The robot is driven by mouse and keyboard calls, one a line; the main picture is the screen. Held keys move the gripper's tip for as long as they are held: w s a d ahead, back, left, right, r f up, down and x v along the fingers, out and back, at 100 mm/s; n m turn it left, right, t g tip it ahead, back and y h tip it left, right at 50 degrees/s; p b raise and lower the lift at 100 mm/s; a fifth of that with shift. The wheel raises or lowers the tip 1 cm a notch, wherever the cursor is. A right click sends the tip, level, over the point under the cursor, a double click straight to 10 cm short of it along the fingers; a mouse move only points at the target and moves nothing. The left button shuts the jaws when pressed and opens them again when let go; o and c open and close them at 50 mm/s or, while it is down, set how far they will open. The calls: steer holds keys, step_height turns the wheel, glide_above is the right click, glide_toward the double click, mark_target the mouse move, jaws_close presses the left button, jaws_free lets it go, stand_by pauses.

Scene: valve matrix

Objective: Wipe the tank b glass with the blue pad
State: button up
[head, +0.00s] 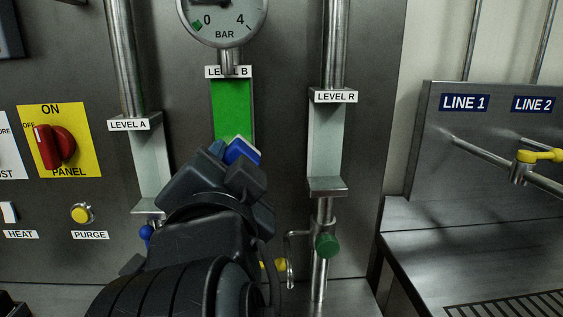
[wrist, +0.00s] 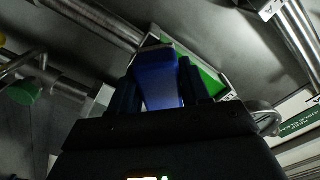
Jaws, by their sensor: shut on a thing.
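The tank b glass (head: 231,108) is an upright gauge pane under the LEVEL B label, showing bright green; its lower part is hidden behind my gripper. It also shows as a green strip in the wrist view (wrist: 207,75). My gripper (head: 238,165) is in front of the lower part of this glass, shut on the blue pad (head: 241,151). In the wrist view the blue pad (wrist: 160,82) sits between the two fingers and its far end overlaps the edge of the glass. I cannot tell whether the pad touches the glass.
The LEVEL A glass (head: 149,163) stands to the left and the LEVEL R glass (head: 325,142) to the right, with a green-knobbed valve (head: 327,245) below it. A pressure gauge (head: 224,17) is above. A red panel switch (head: 55,146) is at the left.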

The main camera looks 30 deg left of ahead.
steer(key=shift+f+b, duration=0.35)
steer(key=shift+f, duration=0.45)
steer(key=shift+r, duration=0.1)
steer(key=v, duration=0.6)
steer(key=shift+s, duration=0.15)
steer(key=v, duration=0.2)
steer(key=shift+s+d, duration=0.2)
steer(key=shift+s, duration=0.1)
steer(key=shift+w, duration=0.1)
stand_by(0.4)
steer(key=x, duration=0.7)
stand_by(0.3)
